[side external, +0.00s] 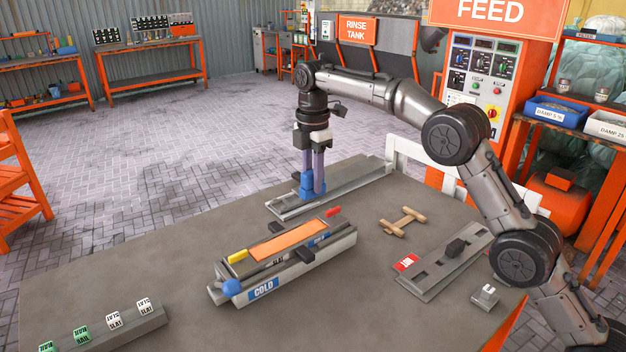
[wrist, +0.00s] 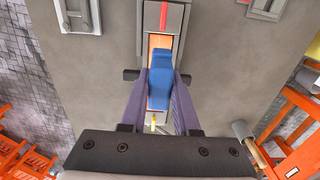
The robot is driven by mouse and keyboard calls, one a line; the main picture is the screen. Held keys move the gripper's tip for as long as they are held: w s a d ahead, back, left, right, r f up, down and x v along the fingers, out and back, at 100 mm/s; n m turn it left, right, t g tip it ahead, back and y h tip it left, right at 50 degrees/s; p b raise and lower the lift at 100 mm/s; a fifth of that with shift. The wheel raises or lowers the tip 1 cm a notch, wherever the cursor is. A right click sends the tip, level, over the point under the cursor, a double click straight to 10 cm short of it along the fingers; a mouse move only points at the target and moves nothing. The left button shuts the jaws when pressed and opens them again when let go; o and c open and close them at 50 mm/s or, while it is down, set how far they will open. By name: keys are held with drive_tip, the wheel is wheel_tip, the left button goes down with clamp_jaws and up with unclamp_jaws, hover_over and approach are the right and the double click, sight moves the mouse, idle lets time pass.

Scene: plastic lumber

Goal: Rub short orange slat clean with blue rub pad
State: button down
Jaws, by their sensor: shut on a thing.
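A short orange slat (side external: 287,241) lies along the top of a grey fixture (side external: 340,247) marked COLD. A yellow piece (side external: 238,256) is at its near left end and a red piece (side external: 333,211) at its far end. My gripper (side external: 312,188) is shut on the blue rub pad (side external: 306,182), which appears raised behind the fixture in the side view. In the wrist view, the pad (wrist: 160,82) sits between the fingers and covers the middle of the slat (wrist: 158,41) in line of sight. Gap and dirt cannot be told.
Dark clamps (side external: 305,255) stick out beside the slat. A grey rail (side external: 355,184) lies behind. A wooden piece (side external: 402,221), a grey plate (side external: 425,276) with a dark block, and a small holder (side external: 485,296) are right. Labelled cubes (side external: 113,319) stand front left.

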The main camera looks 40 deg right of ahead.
idle(0.3)
drive_tip(key=shift+f, duration=3.9)
drive_tip(key=shift+f, duration=0.7)
drive_tip(key=shift+a, duration=0.15)
drive_tip(key=shift+a+f, duration=0.1)
drive_tip(key=shift+a, duration=1.15)
drive_tip(key=shift+a, duration=0.1)
drive_tip(key=shift+a, duration=5.2)
